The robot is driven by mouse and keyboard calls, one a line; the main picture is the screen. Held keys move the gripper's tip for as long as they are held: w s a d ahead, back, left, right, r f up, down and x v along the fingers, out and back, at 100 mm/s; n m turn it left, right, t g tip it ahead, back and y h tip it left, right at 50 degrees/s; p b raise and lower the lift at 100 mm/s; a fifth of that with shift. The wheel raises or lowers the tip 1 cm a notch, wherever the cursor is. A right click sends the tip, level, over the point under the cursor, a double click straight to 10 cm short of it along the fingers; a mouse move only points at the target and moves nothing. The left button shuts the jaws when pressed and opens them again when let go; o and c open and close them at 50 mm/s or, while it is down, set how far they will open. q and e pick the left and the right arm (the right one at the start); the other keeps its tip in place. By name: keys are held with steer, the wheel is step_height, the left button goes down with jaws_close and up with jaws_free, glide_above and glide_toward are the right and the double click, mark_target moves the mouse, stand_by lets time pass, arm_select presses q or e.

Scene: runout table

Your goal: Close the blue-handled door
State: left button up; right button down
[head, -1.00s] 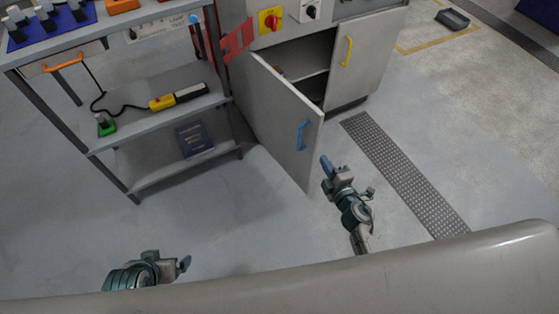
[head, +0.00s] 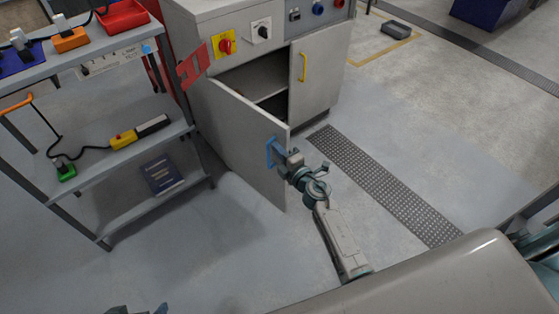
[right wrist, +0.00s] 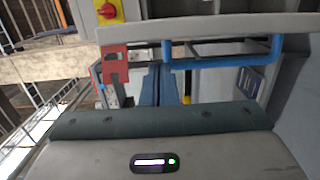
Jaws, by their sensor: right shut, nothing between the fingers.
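The blue-handled door (head: 246,150) of the grey cabinet (head: 222,91) stands open, swung out toward me. Its blue handle (head: 271,152) is near the free edge; in the right wrist view the handle (right wrist: 225,60) crosses the upper middle. My right gripper (head: 280,151) is shut and empty, its fingertips at the handle; whether they touch it I cannot tell. The blue fingers show close together in the right wrist view (right wrist: 157,85). My left gripper (head: 150,309) barely shows at the bottom edge, mostly cut off, so its jaws cannot be read.
A grey shelf rack (head: 112,157) with a yellow-and-black pendant, a blue book and a red tray (head: 122,16) stands left. A perforated floor strip (head: 375,180) runs right of the door. Floor around is clear.

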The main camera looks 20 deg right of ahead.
steer(key=shift+w+d, duration=0.45)
steer(key=shift+d, duration=0.35)
steer(key=shift+d, duration=0.15)
